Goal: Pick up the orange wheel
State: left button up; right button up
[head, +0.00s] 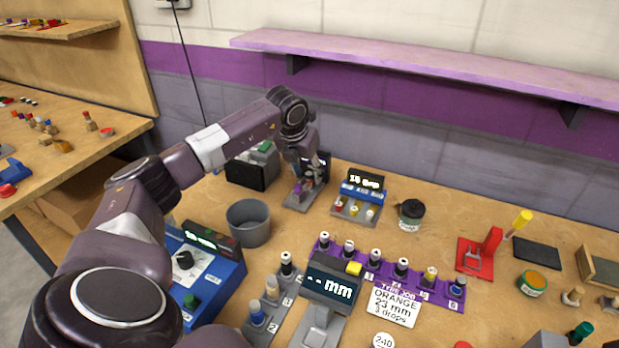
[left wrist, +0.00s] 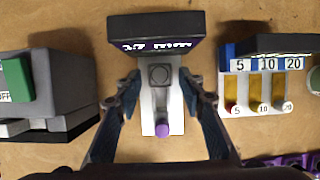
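I cannot pick out an orange wheel for certain in either view. The nearest match in colour is the orange top of a round green tin (head: 533,283) at the right of the bench. A card (head: 395,306) in front of the purple rack reads "ORANGE 23 mm 3 drops". My left gripper (head: 308,182) is at a small grey device near the wall. In the left wrist view my left gripper (left wrist: 161,98) is open, one finger on each side of the device (left wrist: 161,75), which has a display reading about 17 mm and a purple piece (left wrist: 162,129). My right gripper is not in view.
A grey cup (head: 248,223) and a blue device (head: 208,283) stand near my left arm. A purple rack (head: 385,272) holds several small bottles. A black box (head: 252,170) and a blue-topped dispenser (head: 358,200) flank the grey device. A purple shelf (head: 430,68) overhangs the back.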

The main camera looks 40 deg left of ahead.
pick_arm(q)
jog(key=shift+w+a+f, duration=0.1)
jog(key=shift+w+f, duration=0.15)
jog(key=shift+f, duration=0.35)
jog(key=shift+w+f, duration=0.1)
jog(key=shift+f, duration=0.15)
grip_shut()
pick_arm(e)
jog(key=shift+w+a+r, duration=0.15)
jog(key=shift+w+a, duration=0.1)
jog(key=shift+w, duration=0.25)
pick_arm(q)
jog(key=shift+r, duration=0.15)
